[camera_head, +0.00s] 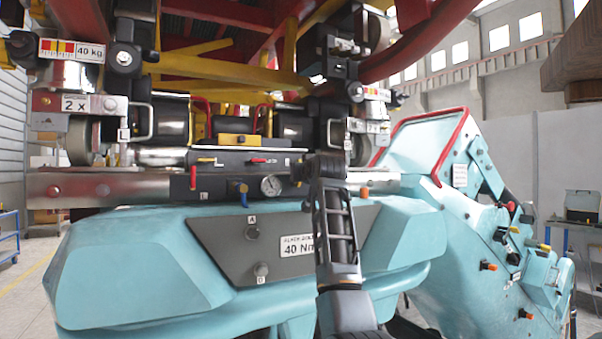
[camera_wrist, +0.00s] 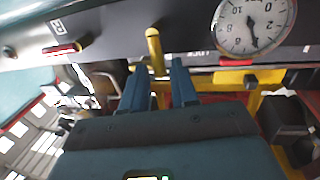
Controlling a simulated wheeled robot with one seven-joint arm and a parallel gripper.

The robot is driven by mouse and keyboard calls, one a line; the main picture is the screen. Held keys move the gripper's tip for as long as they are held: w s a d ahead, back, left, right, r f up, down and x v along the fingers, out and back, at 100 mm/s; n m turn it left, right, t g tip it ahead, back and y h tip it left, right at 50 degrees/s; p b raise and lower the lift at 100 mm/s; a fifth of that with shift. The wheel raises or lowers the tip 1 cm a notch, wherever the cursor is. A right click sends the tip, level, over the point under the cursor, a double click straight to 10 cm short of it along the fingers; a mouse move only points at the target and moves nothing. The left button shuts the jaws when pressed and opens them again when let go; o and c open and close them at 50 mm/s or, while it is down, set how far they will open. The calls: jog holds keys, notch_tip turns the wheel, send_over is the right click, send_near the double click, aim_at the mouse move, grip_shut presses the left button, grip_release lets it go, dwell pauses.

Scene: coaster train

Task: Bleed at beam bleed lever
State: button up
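A dark valve panel (camera_head: 228,172) under the train carries several coloured levers and a round gauge (camera_head: 270,186). The gauge also shows upside down in the wrist view (camera_wrist: 254,26). My gripper (camera_head: 325,163) is at the right part of the panel, hiding what lies behind it. In the wrist view my gripper (camera_wrist: 164,70) is open, fingers pointing at the panel. A yellow lever (camera_wrist: 154,45) reaches in at the fingertips, closer to the left finger. Whether it touches is unclear. A red-handled lever (camera_wrist: 62,48) is further left. I cannot read which lever is marked beam bleed.
A teal machine body (camera_head: 140,265) lies below the panel. Red and yellow train framework (camera_head: 225,70) hangs above. A teal column (camera_head: 480,215) stands at right.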

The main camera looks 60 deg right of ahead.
grip_shut()
dwell(0.3)
jog(key=m, duration=0.1)
jog(key=d+m, duration=0.1)
jog(key=m, duration=0.2)
jog(key=shift+s+d+g+y, duration=0.15)
jog(key=shift+s+g+y, duration=0.15)
jog(key=shift+s+y, duration=0.1)
jog(key=m, duration=0.1)
jog(key=d+m, duration=0.1)
jog(key=m, duration=0.1)
jog(key=m+y, duration=0.1)
jog(key=shift+s+d+f, duration=0.15)
jog(key=shift+s+f, duration=0.25)
jog(key=m, duration=0.1)
jog(key=f+m, duration=0.1)
jog(key=m+y, duration=0.1)
jog(key=m, duration=0.1)
jog(key=shift+s+d+f, duration=0.15)
jog(key=shift+s+d, duration=0.1)
jog(key=shift+d, duration=0.15)
jog(key=shift+s+d+f+m+t+y, duration=0.1)
jog(key=shift+f+m+t+y, duration=0.25)
jog(key=shift+m, duration=0.55)
jog(key=shift+s+d+f+m+t+y, duration=0.15)
jog(key=shift+f+m, duration=0.25)
jog(key=shift+m, duration=0.5)
jog(key=shift+w+f, duration=0.1)
jog(key=shift+o, duration=1.4)
grip_release()
